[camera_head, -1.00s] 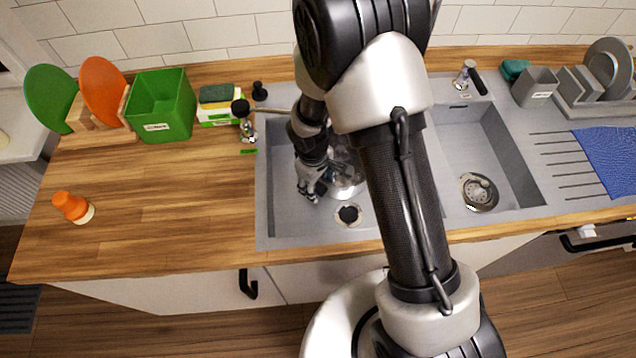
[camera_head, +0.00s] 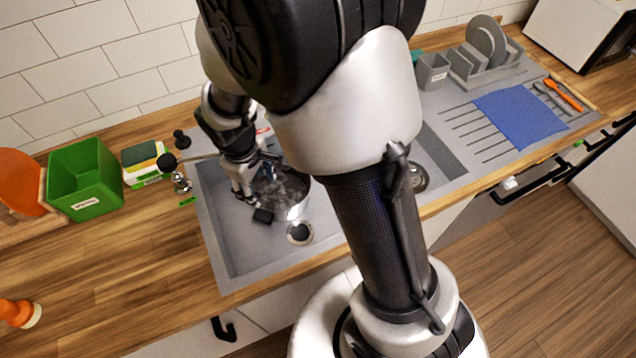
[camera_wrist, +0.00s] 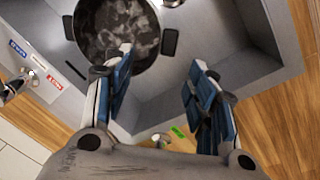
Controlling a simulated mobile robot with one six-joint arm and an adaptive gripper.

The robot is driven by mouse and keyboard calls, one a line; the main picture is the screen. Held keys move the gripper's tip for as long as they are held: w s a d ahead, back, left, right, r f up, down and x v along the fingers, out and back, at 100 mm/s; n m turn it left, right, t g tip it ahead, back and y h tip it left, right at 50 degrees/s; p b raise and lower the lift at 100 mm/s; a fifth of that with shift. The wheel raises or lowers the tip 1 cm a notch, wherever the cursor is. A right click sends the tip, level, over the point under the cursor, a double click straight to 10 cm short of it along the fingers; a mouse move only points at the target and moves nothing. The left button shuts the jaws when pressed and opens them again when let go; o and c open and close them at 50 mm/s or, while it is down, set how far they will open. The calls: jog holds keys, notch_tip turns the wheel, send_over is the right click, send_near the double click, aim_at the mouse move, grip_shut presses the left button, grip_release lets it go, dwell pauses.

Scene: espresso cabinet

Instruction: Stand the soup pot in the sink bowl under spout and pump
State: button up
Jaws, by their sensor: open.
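The soup pot (camera_head: 290,190) is a metal pot with water-like contents and black side handles. It sits in the left sink bowl (camera_head: 235,262), behind the drain, and looks upright. It also shows at upper left in the wrist view (camera_wrist: 112,30). My gripper (camera_head: 245,192) is open beside the pot's left side. In the wrist view, my left finger overlaps the pot's rim and one black handle (camera_wrist: 170,42) lies just ahead of the finger gap. A chrome pump with a black knob (camera_head: 180,182) stands left of the bowl. A chrome tap part (camera_wrist: 14,84) shows near blue and red labels.
A sponge box (camera_head: 145,165) and green bin (camera_head: 85,180) stand left of the sink. My arm hides the middle of the sink. A dish rack (camera_head: 485,62) and blue mat (camera_head: 520,112) are at right. The bowl's front floor is clear around the drain (camera_head: 300,232).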

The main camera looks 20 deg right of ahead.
jog(key=s+d+r+m+t, duration=0.1)
jog(key=s+d+r+m, duration=0.2)
jog(key=r, duration=0.5)
jog(key=s+d+r+m+t, duration=0.1)
jog(key=s+d+r, duration=0.2)
jog(key=s+r, duration=0.3)
jog(key=s+d+r+m+t, duration=0.1)
jog(key=s+d+r+m, duration=0.1)
jog(key=s+r, duration=0.4)
jog(key=s+m, duration=0.1)
jog(key=s, duration=0.3)
jog(key=shift+s+d+r+m+y, duration=0.2)
jog(key=shift+r+m+y, duration=0.1)
jog(key=shift+r+m, duration=0.1)
jog(key=shift+f+b, duration=0.55)
